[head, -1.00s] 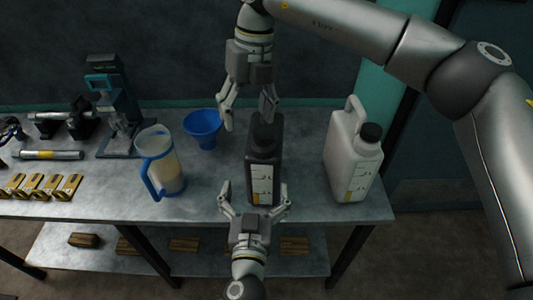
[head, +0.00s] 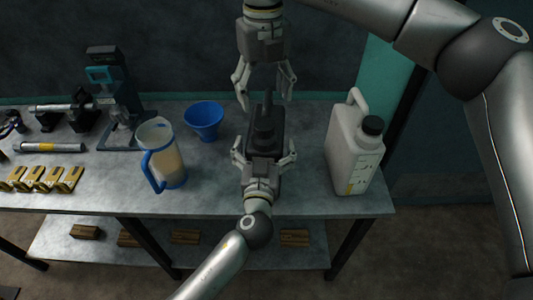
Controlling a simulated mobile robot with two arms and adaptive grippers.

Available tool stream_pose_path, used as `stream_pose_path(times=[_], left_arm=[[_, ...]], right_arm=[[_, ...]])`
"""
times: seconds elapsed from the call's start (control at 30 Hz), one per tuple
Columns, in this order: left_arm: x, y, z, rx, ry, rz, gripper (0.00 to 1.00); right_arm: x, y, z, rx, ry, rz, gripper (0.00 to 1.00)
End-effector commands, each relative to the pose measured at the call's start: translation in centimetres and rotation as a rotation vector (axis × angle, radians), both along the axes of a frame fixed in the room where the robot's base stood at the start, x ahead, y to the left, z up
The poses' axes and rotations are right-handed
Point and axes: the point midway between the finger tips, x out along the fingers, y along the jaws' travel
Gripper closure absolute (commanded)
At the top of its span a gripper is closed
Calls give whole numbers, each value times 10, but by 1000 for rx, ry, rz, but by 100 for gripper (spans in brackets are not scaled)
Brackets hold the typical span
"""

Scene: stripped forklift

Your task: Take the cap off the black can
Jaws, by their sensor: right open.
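The black can (head: 279,122) stands upright on the workbench, its lower front hidden behind my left gripper. Its dark cap (head: 264,130) is on top at the front, with the can's handle behind it. My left gripper (head: 265,147) is in front of the can, fingers spread on either side of its body; I cannot tell whether they touch it. My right gripper (head: 266,103) points down above the can, open and empty, its fingers apart on either side of the handle.
A white canister (head: 352,150) with a black cap stands to the right. A blue funnel (head: 204,118) and a clear jug with blue handle (head: 163,155) stand to the left. Farther left are a press-like device (head: 112,95) and several brass pieces (head: 45,180). The workbench (head: 215,190) front is clear.

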Motion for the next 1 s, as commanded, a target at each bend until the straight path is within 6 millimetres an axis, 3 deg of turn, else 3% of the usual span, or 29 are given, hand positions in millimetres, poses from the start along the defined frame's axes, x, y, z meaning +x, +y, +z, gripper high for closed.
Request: stream_pose_path(times=[0.3, 0.9, 1.0], left_arm=[[2, 0, 0, 0, -1, 0, 3], [2, 0, 0, 1, -1, 1, 80], [2, 0, 0, 1, -1, 1, 85]], right_arm=[[0, 0, 0, 0, 0, 0, 35], [0, 0, 0, 0, 0, -10, 35], [0, 0, 0, 1, 0, -62, 35]])
